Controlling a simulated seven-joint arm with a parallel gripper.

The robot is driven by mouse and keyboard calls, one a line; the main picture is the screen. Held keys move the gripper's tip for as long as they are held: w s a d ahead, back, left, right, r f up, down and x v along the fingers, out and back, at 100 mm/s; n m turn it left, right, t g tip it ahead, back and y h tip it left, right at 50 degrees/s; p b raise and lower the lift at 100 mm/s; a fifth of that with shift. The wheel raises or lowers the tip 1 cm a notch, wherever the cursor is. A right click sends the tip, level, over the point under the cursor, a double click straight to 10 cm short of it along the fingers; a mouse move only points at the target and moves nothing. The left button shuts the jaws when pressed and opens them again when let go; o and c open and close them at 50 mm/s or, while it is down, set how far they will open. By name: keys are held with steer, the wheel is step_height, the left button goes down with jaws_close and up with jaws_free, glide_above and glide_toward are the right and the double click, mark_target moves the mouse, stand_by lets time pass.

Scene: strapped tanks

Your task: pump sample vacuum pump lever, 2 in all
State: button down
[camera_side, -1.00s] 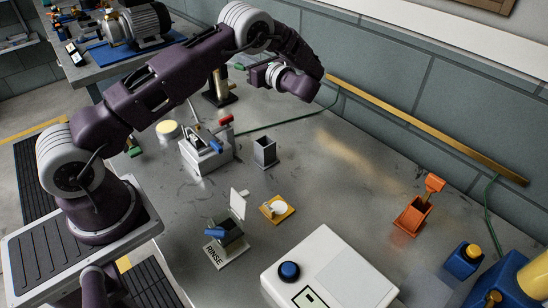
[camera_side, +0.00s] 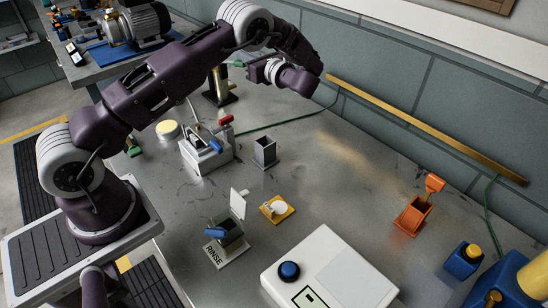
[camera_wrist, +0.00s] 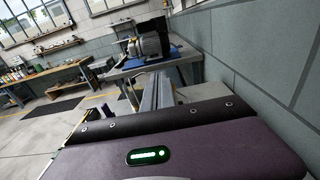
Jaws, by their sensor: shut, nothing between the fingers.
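My gripper (camera_side: 252,74) is up in the air over the back of the bench in the side view, pointing left. It is shut and empty. In the wrist view its fingers (camera_wrist: 158,92) point toward the back bench. A grey box (camera_side: 207,157) with a red-tipped lever (camera_side: 226,119) and a blue handle (camera_side: 215,146) stands nearer. My gripper is apart from both. No pump label is readable.
A grey open cup (camera_side: 265,153), a yellow pad with a white dish (camera_side: 277,208), a rinse station (camera_side: 226,245) and a white box with a blue button (camera_side: 330,272) stand on the bench. An orange bin (camera_side: 412,215) is at right. The wall (camera_side: 420,90) runs behind.

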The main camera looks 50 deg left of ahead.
steer(key=shift+a+r, duration=0.3)
steer(key=shift+r, duration=0.35)
steer(key=shift+a+r, duration=0.25)
steer(key=shift+r, duration=0.35)
steer(key=shift+a+r, duration=0.3)
steer(key=shift+r, duration=0.35)
steer(key=shift+a+r, duration=0.3)
steer(key=shift+r, duration=0.2)
steer(key=d+r, duration=0.3)
steer(key=d, duration=0.3)
steer(key=shift+r, duration=0.35)
